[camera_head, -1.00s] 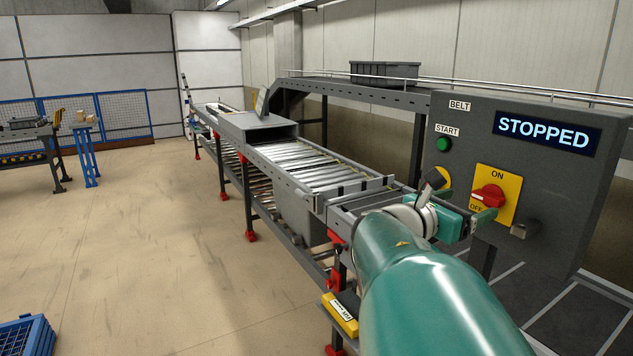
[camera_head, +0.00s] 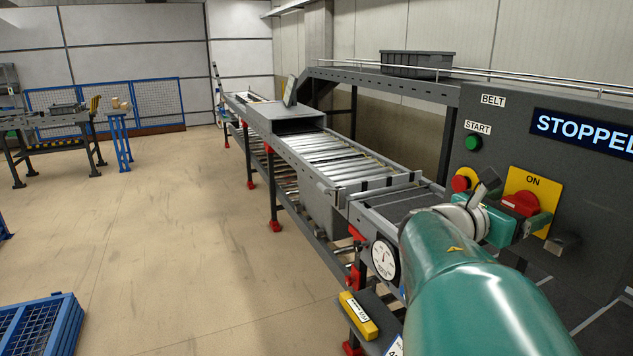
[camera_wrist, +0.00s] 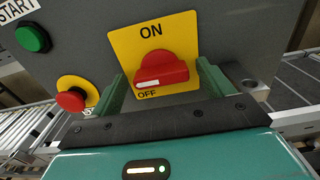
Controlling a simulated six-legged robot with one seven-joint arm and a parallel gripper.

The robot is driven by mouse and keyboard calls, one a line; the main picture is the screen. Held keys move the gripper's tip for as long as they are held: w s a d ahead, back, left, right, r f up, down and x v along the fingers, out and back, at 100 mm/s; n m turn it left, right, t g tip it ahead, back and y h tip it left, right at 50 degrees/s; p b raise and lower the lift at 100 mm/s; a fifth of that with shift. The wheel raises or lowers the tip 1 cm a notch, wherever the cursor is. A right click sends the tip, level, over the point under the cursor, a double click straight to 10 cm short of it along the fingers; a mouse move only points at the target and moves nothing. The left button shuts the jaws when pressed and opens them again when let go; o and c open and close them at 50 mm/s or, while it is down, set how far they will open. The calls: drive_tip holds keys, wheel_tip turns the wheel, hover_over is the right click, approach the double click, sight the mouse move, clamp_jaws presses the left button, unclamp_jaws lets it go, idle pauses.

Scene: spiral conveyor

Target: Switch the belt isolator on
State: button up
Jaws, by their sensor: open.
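The belt isolator is a red rotary handle (camera_wrist: 160,68) on a yellow plate (camera_wrist: 183,33) marked ON at the top and OFF at the lower left. The handle lies near level, its white-marked end to the left, just above OFF. It also shows in the head view (camera_head: 520,203), partly hidden by my gripper (camera_head: 524,222). In the wrist view my gripper (camera_wrist: 160,72) is open, one green finger to each side of the handle. I see gaps between fingers and handle; how deep the fingers reach is unclear.
The grey panel (camera_head: 590,185) carries a green START button (camera_head: 474,143), a red stop button (camera_head: 461,183) and a display (camera_head: 582,133) reading STOPPED, its end cut off. A grey knob (camera_wrist: 249,86) sticks out right of the isolator. The roller conveyor (camera_head: 340,155) runs behind my arm.

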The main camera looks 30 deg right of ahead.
drive_tip(key=shift+a+r, duration=0.15)
drive_tip(key=shift+r, duration=0.05)
drive_tip(key=shift+d+f, duration=0.1)
drive_tip(key=shift+d, duration=0.2)
drive_tip(key=shift+a, duration=0.25)
drive_tip(key=c, duration=1)
